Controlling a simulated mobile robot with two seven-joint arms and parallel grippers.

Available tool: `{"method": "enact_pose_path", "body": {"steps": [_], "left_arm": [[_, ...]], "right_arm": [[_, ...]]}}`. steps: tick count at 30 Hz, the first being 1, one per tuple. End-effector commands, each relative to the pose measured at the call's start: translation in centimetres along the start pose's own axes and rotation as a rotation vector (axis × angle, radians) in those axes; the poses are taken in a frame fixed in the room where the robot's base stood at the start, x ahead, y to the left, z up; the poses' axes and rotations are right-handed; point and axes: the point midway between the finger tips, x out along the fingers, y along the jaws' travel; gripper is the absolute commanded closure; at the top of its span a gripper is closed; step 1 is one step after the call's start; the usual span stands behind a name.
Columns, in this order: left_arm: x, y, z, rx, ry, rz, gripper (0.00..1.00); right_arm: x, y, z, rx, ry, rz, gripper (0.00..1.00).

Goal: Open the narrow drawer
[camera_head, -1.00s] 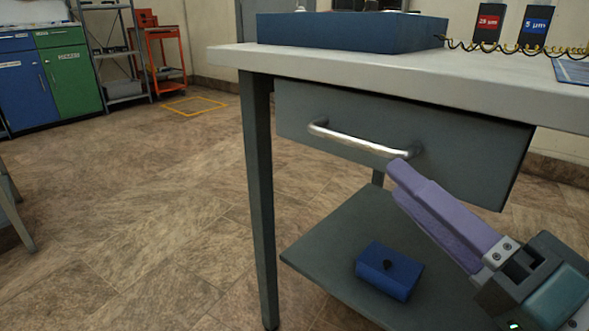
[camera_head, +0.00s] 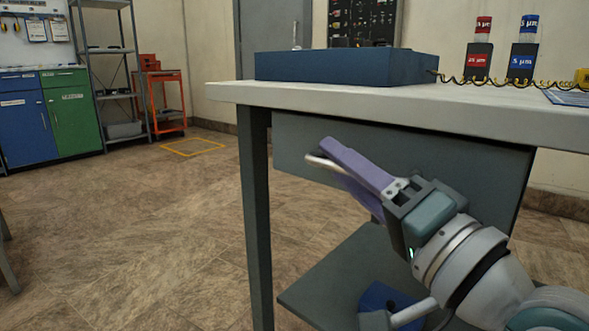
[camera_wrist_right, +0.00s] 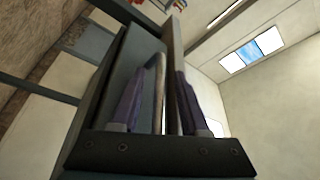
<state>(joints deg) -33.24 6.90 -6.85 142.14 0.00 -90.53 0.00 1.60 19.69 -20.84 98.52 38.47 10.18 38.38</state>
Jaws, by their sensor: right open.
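The narrow drawer (camera_head: 290,140) is a grey front under the bench top, and it looks shut. Its silver bar handle (camera_head: 318,162) shows only at its left end in the head view; my right gripper hides the rest. My right gripper (camera_head: 334,157) is open at the handle, its purple fingers pointing up and left. In the right wrist view the handle (camera_wrist_right: 159,75) runs between the two fingers, with gaps visible at the sides. My left gripper is not in view.
The white bench top (camera_head: 400,100) lies just above my right gripper and carries a blue case (camera_head: 345,66) and two labelled canisters. A lower shelf (camera_head: 335,275) with a blue box (camera_head: 375,297) is below. Floor to the left is clear.

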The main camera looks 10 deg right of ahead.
Motion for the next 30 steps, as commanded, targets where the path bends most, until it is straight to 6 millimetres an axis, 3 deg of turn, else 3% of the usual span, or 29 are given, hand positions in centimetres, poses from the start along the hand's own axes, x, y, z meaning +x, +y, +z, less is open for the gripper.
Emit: {"method": "enact_pose_path", "body": {"steps": [2, 13, 30], "left_arm": [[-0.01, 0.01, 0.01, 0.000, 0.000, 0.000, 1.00], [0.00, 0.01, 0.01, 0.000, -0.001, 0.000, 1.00], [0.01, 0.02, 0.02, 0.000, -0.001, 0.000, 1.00]], "right_arm": [[-0.02, 0.00, 0.00, 0.000, 0.000, 0.000, 0.59], [-0.05, 0.01, 0.01, 0.000, 0.000, 0.000, 1.00], [-0.05, 0.01, 0.01, 0.000, 0.000, 0.000, 1.00]]}}
